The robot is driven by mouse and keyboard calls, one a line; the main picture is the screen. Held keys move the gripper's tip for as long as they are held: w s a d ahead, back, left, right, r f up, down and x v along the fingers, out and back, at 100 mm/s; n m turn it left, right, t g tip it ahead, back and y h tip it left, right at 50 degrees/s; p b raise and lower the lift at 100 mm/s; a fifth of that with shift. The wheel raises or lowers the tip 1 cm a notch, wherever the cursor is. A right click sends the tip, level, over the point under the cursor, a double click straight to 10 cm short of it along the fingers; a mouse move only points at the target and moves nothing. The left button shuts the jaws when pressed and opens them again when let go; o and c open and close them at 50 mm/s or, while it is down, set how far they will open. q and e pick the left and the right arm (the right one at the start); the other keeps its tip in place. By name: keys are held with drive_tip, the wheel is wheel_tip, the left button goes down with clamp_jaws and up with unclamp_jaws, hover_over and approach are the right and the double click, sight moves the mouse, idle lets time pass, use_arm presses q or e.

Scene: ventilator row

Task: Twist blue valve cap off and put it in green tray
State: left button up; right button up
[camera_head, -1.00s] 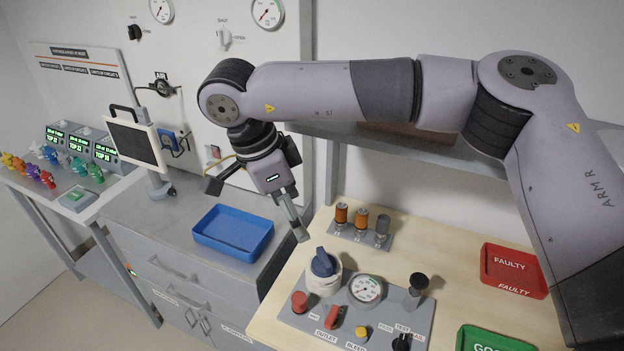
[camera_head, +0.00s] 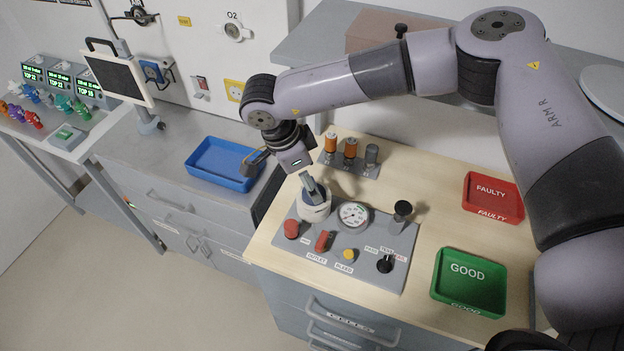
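The blue valve cap (camera_head: 320,193) sits on a white round body (camera_head: 314,211) at the back left of the grey valve panel (camera_head: 376,271). My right gripper (camera_head: 283,185) appears open, its fingers spread. One finger is over the cap in the picture and hides much of it; I cannot tell whether they touch. The other finger is off to the left, near the blue tray. The green tray (camera_head: 438,290), marked GOOD, stands empty at the right front of the wooden bench. My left gripper is out of view.
A red FAULTY tray (camera_head: 468,204) is behind the green tray. The panel has a gauge (camera_head: 353,214), a black knob (camera_head: 402,210) and red knobs. A rack with orange cylinders (camera_head: 350,149) stands behind. A blue tray (camera_head: 222,163) is on the left counter. Bare wood lies between panel and trays.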

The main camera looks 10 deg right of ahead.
drive_tip(key=x, duration=0.3)
drive_tip(key=shift+p, duration=0.35)
drive_tip(key=shift+d+f, duration=0.1)
drive_tip(key=shift+f, duration=0.25)
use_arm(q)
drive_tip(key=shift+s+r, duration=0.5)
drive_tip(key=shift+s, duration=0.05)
use_arm(e)
drive_tip(key=shift+c, duration=0.3)
